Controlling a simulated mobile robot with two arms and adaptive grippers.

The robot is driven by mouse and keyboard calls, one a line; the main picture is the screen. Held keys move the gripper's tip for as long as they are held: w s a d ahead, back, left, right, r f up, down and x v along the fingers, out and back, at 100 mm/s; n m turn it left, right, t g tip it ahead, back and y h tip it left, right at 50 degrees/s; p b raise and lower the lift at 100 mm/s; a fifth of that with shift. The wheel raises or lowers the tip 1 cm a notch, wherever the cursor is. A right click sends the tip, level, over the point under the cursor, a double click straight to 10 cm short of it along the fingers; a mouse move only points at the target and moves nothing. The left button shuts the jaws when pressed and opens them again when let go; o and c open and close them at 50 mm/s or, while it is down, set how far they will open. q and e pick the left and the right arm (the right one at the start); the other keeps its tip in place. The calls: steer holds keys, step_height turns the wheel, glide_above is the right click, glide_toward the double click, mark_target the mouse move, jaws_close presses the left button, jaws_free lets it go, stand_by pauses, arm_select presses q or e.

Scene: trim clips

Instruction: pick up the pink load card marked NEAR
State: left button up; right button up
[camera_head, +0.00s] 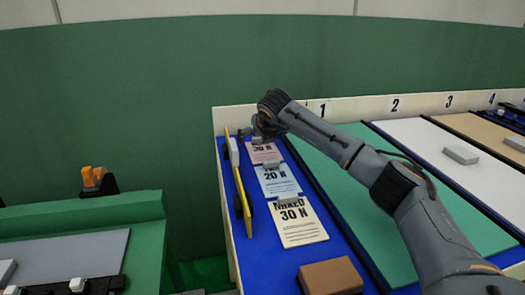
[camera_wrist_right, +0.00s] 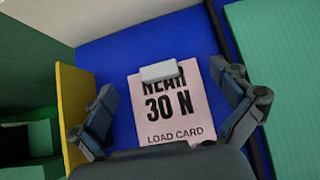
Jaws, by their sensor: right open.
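The pink load card (camera_head: 264,154) lies at the far end of the blue strip, partly hidden by my right gripper in the head view. In the right wrist view the pink card (camera_wrist_right: 170,108) reads NEAR, 30 N, LOAD CARD, and a small light grey block (camera_wrist_right: 159,71) covers the top of its lettering. My right gripper (camera_head: 258,135) is above the card. In the right wrist view its fingers (camera_wrist_right: 172,100) are spread apart on either side of the card, with nothing between them gripped. My left gripper is not in view.
A blue card (camera_head: 277,183) marked 20 N and a cream card (camera_head: 298,225) marked 30 N lie nearer on the strip. A yellow upright piece (camera_head: 241,192) stands along the left edge. A brown block (camera_head: 331,276) sits in front. A green panel (camera_head: 345,185) lies to the right.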

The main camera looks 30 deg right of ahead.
steer(key=shift+s, duration=0.1)
steer(key=c, duration=1.7)
